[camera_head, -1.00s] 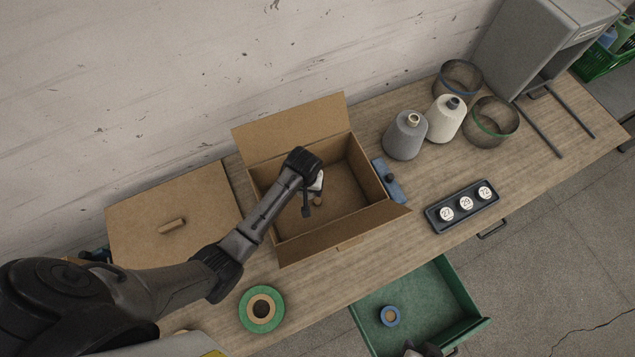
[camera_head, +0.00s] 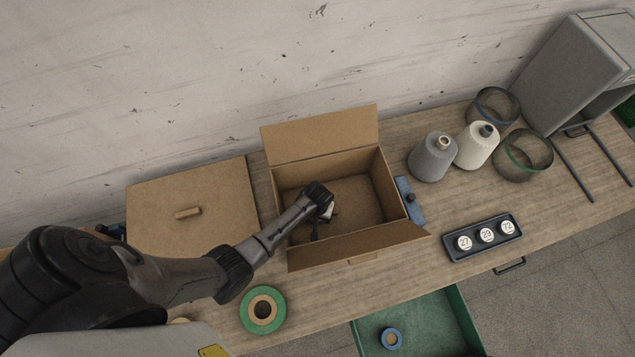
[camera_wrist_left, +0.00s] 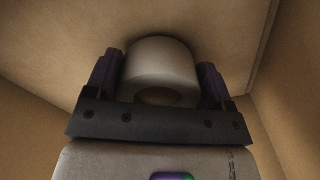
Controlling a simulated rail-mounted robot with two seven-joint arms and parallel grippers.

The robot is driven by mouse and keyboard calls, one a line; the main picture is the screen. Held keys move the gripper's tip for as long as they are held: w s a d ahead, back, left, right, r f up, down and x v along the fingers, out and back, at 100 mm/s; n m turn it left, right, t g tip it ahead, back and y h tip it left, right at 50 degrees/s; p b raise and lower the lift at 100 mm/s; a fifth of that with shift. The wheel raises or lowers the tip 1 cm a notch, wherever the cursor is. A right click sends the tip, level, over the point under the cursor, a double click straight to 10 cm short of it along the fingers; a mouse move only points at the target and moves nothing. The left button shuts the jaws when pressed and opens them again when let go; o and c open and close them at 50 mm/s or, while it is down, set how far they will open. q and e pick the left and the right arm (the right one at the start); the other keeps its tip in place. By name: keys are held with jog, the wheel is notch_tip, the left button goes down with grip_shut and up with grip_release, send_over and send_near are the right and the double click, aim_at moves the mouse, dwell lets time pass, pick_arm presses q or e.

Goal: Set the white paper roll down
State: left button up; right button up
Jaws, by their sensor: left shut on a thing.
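My left gripper (camera_head: 320,226) reaches down inside the open cardboard box (camera_head: 408,233). In the left wrist view, the jaws (camera_wrist_left: 160,70) are shut on the white paper roll (camera_wrist_left: 160,60), one finger on each side of it. The roll's round end and core hole face the wrist camera. Cardboard fills the background behind the roll; I cannot tell whether the roll touches the box floor. My right gripper is not in view.
A closed carton (camera_head: 160,195) stands left of the box, and a green ring roll (camera_head: 250,322) lies in front. A green drawer (camera_head: 460,310) is open below.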

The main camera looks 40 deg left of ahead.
pick_arm(q)
jog(key=shift+f, duration=0.35)
jog(key=shift+f, duration=0.25)
jog(key=o, duration=0.9)
jog(key=shift+o, duration=0.2)
jog(key=shift+r, duration=0.15)
notch_tip(320, 180, up, 12)
jog(key=shift+r+p, duration=0.15)
jog(key=shift+p, duration=0.4)
